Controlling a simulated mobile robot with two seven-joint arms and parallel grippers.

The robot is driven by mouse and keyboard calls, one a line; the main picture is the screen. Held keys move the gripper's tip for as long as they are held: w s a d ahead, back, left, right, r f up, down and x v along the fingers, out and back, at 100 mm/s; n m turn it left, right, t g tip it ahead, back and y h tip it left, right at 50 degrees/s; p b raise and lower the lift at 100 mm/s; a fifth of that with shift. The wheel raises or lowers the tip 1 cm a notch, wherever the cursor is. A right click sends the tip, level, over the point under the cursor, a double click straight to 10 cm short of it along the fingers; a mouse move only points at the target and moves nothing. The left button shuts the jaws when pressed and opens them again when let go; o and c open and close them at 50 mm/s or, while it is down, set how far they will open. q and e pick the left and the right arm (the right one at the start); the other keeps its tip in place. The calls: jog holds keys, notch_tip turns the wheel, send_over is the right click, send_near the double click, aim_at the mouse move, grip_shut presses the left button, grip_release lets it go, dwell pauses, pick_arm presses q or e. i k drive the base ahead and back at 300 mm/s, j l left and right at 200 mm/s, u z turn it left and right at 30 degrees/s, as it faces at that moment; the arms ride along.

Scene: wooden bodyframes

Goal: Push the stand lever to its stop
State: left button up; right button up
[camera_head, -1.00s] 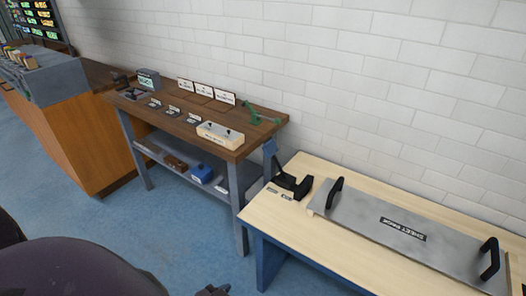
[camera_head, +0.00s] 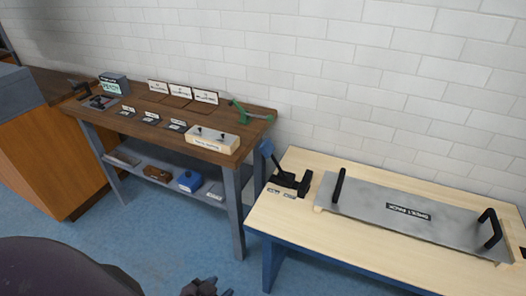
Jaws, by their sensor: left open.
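A black device with a blue upright handle (camera_head: 266,149) stands at the left end of the light wooden table (camera_head: 275,226). I cannot tell for sure whether this handle is the stand lever. Its black body (camera_head: 285,178) sits on the tabletop, with small labels in front of it. A green arm-like fixture (camera_head: 240,113) stands at the right end of the dark wooden workbench (camera_head: 150,128). My left gripper (camera_head: 207,288) shows only in part at the bottom edge, open, low over the floor and apart from both tables. My right gripper is out of view.
A grey plate labelled sheet pack (camera_head: 370,207) with two black handles lies on the light table. The workbench carries a pale block (camera_head: 213,139), several signs and a small display box (camera_head: 113,83). Its lower shelf holds a blue box (camera_head: 190,181). Blue floor (camera_head: 165,235) before it is clear.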

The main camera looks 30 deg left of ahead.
aim_at(267, 148)
jog(key=j+z, duration=0.1)
jog(key=j, duration=0.35)
jog(key=k+j+z, duration=0.15)
jog(key=j, duration=0.25)
jog(key=j+z, duration=0.1)
jog(key=j, duration=0.3)
jog(key=k+j+z, duration=0.1)
jog(key=j, duration=0.3)
jog(key=k+j+z, duration=0.1)
jog(key=j, duration=0.3)
jog(key=k+j+z, duration=0.15)
jog(key=j, duration=0.25)
jog(key=k+j+z, duration=0.1)
jog(key=j, duration=0.3)
jog(key=k+j, duration=0.1)
jog(key=j, duration=0.3)
jog(key=j+z, duration=0.15)
jog(key=j, duration=0.3)
jog(key=k+j+z, duration=0.1)
jog(key=j, duration=0.25)
jog(key=k+j+z, duration=0.1)
jog(key=j, duration=0.3)
jog(key=k+j, duration=0.25)
jog(key=j+z, duration=0.05)
jog(key=j, duration=0.1)
